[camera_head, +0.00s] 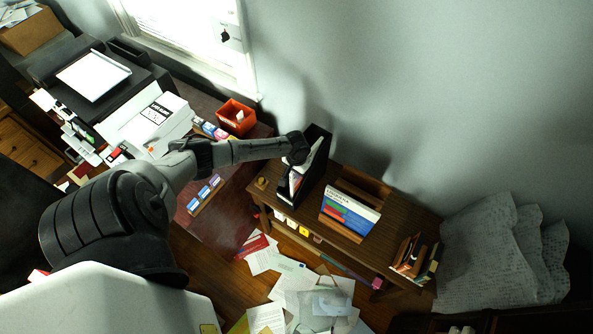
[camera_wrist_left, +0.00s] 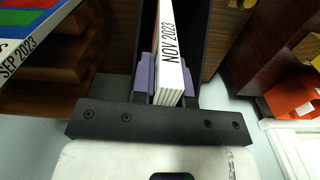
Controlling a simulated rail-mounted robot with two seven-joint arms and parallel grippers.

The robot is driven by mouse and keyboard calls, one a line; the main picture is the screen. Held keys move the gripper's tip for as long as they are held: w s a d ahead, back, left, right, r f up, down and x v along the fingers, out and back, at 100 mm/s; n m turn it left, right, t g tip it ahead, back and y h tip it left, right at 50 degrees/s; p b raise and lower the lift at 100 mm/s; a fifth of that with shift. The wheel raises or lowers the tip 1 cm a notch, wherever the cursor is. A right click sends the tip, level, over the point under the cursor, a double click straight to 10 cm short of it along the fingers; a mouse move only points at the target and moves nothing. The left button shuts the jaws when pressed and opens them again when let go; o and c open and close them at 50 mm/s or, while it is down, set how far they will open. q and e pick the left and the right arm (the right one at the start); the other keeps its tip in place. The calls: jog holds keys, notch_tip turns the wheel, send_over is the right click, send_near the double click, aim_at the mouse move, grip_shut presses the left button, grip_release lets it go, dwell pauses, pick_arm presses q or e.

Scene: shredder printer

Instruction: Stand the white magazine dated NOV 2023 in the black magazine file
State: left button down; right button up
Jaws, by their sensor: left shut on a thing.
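The white magazine dated NOV 2023 (camera_wrist_left: 172,45) is between the two purple-padded fingers of my left gripper (camera_wrist_left: 168,82), which is shut on it. The black magazine file (camera_head: 318,158) stands on the brown wooden shelf unit. In the head view my left gripper (camera_head: 297,153) is at the file's upper end, and white edges show between the file's dark walls. In the left wrist view the file's dark walls (camera_wrist_left: 208,35) lie on both sides of the magazine. Its lower end is hidden, so I cannot tell whether it touches the bottom. My right gripper is not in view.
A SEP 2023 magazine (camera_head: 349,211) stands in a wooden holder (camera_head: 361,187) to the right of the file. An orange bin (camera_head: 236,117) and a printer (camera_head: 150,120) are on the desk to the left. Papers (camera_head: 310,296) litter the floor. The shelf top has bare room at right.

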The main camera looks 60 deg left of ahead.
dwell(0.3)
pick_arm(q)
jog(key=c, duration=1.1)
grip_release()
jog(key=shift+o, duration=0.2)
jog(key=shift+f, duration=0.1)
notch_tip(320, 180, up, 8)
jog(key=p, duration=0.8)
jog(key=shift+p, duration=0.4)
